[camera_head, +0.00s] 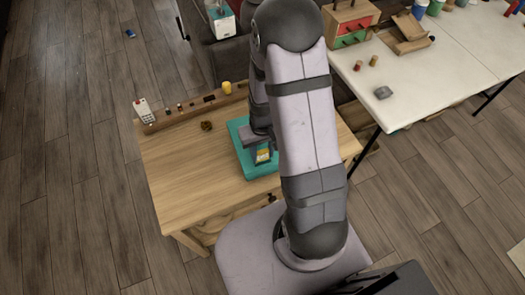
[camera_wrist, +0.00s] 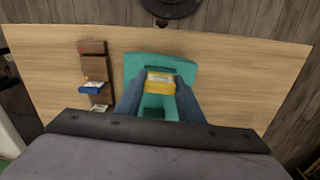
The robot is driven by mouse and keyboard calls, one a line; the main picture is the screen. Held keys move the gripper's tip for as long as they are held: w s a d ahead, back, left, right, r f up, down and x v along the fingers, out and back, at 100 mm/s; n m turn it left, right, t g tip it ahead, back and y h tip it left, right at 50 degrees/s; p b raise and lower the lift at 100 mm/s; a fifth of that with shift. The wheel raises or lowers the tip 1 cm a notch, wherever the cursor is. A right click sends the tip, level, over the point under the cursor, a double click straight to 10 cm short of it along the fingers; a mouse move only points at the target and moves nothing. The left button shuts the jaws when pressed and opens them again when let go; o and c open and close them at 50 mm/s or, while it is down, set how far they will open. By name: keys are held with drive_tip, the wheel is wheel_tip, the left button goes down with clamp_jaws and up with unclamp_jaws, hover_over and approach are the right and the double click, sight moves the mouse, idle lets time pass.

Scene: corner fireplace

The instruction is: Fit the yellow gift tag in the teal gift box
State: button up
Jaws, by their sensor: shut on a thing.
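The teal gift box (camera_head: 241,135) sits on the wooden table, partly hidden by my arm. It also shows in the wrist view (camera_wrist: 183,62), with a dark recess in its top. My gripper (camera_head: 262,150) is over the box and shut on the yellow gift tag (camera_head: 263,156). In the wrist view the tag (camera_wrist: 160,83) sits between the two fingers of my gripper (camera_wrist: 160,79), just on the near side of the recess. I cannot tell whether the tag touches the box.
The wooden table (camera_head: 190,180) has bare room left of the box. A small brown item (camera_head: 207,126) lies there. A white table (camera_head: 430,85) with several items stands at right.

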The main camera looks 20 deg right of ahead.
drive_tip(key=shift+f+b, duration=0.5)
drive_tip(key=shift+f, duration=0.2)
idle(0.3)
drive_tip(key=o, duration=1)
drive_tip(key=shift+r+b, duration=0.5)
drive_tip(key=shift+r, duration=3.15)
